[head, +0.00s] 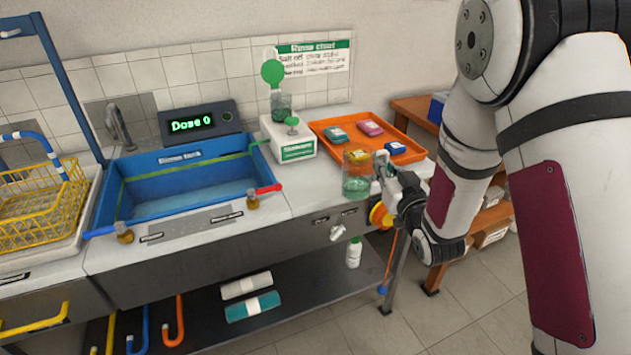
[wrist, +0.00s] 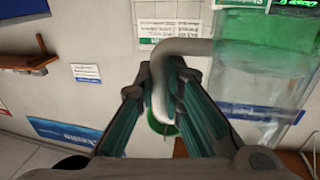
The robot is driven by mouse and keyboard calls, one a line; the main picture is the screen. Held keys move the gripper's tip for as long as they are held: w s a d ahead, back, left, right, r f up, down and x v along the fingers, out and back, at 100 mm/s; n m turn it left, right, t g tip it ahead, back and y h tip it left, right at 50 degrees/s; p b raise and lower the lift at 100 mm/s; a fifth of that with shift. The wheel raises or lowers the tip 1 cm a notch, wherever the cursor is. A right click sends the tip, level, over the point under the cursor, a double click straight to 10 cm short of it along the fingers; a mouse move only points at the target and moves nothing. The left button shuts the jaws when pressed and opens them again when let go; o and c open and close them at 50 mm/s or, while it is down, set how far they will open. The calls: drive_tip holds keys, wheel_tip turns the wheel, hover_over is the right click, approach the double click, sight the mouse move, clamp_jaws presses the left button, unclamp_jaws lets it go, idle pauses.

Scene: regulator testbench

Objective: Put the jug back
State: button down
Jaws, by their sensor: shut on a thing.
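The clear jug (head: 356,182) with a green tint low in it is upright near the front right edge of the counter in the head view. My gripper (head: 384,168) is at its right side. In the wrist view the jug (wrist: 265,85) fills the right side, and its grey handle (wrist: 190,47) runs between the fingers of my gripper (wrist: 163,82). The fingers are shut on the handle. I cannot tell whether the jug's base touches the counter.
The blue rinse tank (head: 180,208) is left, beside a yellow wire basket (head: 45,205). A white-green dispenser (head: 288,142) stands behind the jug. An orange tray (head: 415,152) holds several coloured packs. A wooden shelf (head: 408,108) is at the right. Bare counter (head: 312,185) shows left of the jug.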

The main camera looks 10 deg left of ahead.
sight(347, 184)
drive_tip(key=w+a, duration=0.3)
drive_tip(key=a, duration=0.1)
drive_tip(key=w+a+f, duration=0.1)
drive_tip(key=w+a, duration=0.2)
drive_tip(key=a, duration=0.1)
drive_tip(key=w+a, duration=0.3)
drive_tip(key=a, duration=0.2)
drive_tip(key=shift+f, duration=1.9)
drive_tip(key=shift+f, duration=0.2)
drive_tip(key=c, duration=1.7)
unclamp_jaws()
drive_tip(key=shift+r, duration=0.15)
drive_tip(key=v, duration=1.2)
drive_tip(key=shift+d, duration=0.1)
